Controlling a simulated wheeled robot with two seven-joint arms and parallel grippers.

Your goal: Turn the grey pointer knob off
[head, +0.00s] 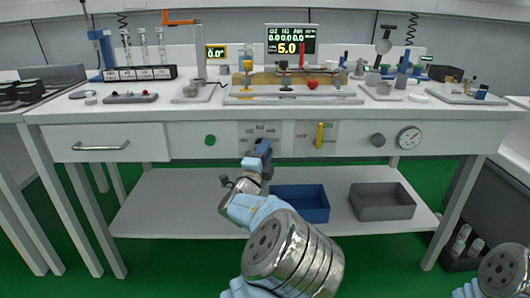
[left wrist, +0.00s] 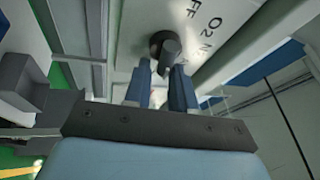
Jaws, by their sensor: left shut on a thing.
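The grey pointer knob (left wrist: 161,42) sits on a pale panel printed with "O2" and the end of "OFF", seen in the left wrist view. My left gripper (left wrist: 160,80) has its two blue fingers on either side of the knob's pointer and is shut on it. In the head view my left gripper (head: 263,148) is at the labelled panel (head: 251,131) on the bench front and hides the knob. The mark the pointer faces is not clear. My right arm shows at the lower right of the head view, its gripper out of frame.
A green knob (head: 210,140) is left of the panel. A yellow lever (head: 320,135), a grey round knob (head: 378,140) and a gauge (head: 409,138) are to its right. Blue (head: 308,207) and grey (head: 383,206) bins stand on the lower shelf. A drawer handle (head: 100,146) is at left.

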